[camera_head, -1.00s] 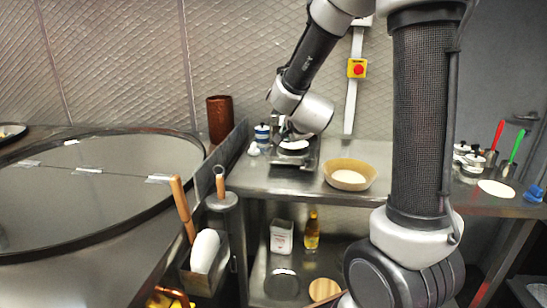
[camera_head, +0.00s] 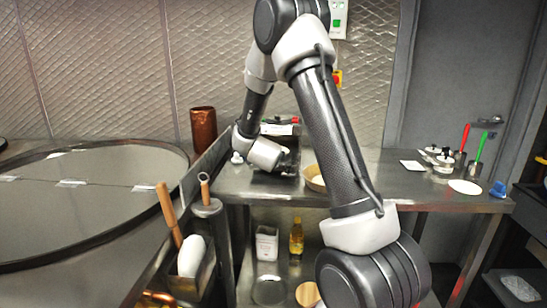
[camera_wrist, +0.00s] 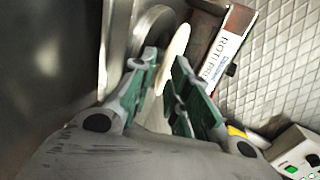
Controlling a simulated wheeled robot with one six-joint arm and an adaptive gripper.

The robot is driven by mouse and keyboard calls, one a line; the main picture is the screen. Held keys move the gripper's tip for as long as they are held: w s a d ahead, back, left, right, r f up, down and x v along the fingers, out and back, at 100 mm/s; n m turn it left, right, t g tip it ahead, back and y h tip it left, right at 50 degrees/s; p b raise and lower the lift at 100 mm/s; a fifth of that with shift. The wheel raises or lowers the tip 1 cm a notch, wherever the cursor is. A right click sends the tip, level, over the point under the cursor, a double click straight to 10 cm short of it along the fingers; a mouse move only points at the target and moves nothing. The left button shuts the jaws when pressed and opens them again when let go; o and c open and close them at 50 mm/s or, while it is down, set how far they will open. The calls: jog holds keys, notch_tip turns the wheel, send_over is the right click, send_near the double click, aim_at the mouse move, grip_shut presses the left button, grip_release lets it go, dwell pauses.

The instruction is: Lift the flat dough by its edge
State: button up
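In the wrist view the flat dough (camera_wrist: 177,55) is a thin pale disc seen nearly edge-on, beside a round grey metal plate (camera_wrist: 148,32). My gripper (camera_wrist: 164,62) is open. Its two green-padded fingers lie either side of the near part of the disc, with a gap between them. I cannot tell whether either pad touches it. The roti press (camera_wrist: 228,48) shows its white label just beyond the dough. In the head view the press (camera_head: 280,128) stands at the back of the steel counter, with my gripper (camera_head: 288,165) low in front, hiding the dough.
A bowl (camera_head: 314,179) stands right of my gripper, partly behind my arm. A large round tandoor top (camera_head: 90,205) fills the left, with a copper-coloured cup (camera_head: 203,130) behind. A white disc (camera_head: 465,187) lies on the right counter, near red- and green-handled tools.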

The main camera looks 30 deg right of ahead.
jog(key=shift+x, duration=0.9)
jog(key=shift+c, duration=0.4)
jog(key=shift+s, duration=0.1)
jog(key=shift+c, duration=1.3)
notch_tip(320, 180, up, 3)
jog(key=shift+f, duration=0.2)
grip_shut()
jog(key=v, duration=1.4)
jog(key=shift+s+a+f, duration=0.25)
jog(key=shift+s+a, duration=0.1)
